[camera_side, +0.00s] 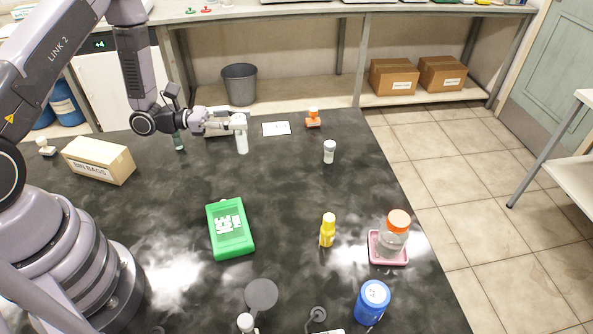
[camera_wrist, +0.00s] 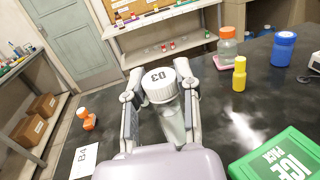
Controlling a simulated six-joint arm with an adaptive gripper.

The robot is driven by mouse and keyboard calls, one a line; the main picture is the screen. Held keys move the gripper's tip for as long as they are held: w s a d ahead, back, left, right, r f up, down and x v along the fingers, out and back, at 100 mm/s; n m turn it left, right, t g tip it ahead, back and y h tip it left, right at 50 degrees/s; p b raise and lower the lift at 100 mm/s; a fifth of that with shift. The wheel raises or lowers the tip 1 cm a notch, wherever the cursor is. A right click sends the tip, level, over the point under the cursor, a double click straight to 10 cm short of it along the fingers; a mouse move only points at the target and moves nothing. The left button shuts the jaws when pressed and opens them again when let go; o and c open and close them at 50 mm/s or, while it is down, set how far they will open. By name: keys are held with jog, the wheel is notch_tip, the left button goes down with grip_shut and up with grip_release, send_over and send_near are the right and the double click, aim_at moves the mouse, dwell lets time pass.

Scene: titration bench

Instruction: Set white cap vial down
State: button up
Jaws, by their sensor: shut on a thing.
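The white cap vial (camera_wrist: 172,124) is clear-bodied, with a white lid marked "03". It stands upright between the two fingers of my gripper (camera_wrist: 160,103), which is shut on it. In the side view my gripper (camera_side: 236,121) reaches out from the left and holds the vial (camera_side: 242,142) near its cap, low over the dark bench. I cannot tell whether its base touches the bench. A white card (camera_side: 276,128) lies right of the vial; it also shows in the wrist view (camera_wrist: 84,160) with dark lettering.
A small orange-capped item (camera_side: 313,118) and another white-capped vial (camera_side: 329,151) stand to the right. A green ice pack (camera_side: 231,228), yellow bottle (camera_side: 327,230), jar (camera_side: 393,236) on a pink tray, and blue container (camera_side: 372,302) are nearer. A box (camera_side: 98,160) sits left.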

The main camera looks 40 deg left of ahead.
jog(key=shift+w+d+f, duration=0.2)
jog(key=shift+w+f, duration=1.3)
jog(key=shift+f, duration=0.3)
jog(key=shift+w+d+f, duration=0.2)
jog(key=shift+w+f, duration=1.3)
jog(key=shift+f, duration=0.3)
jog(key=shift+w+d+f, duration=0.2)
jog(key=shift+w+f, duration=1.3)
jog(key=shift+f, duration=0.3)
jog(key=shift+f, duration=0.1)
jog(key=o, duration=1)
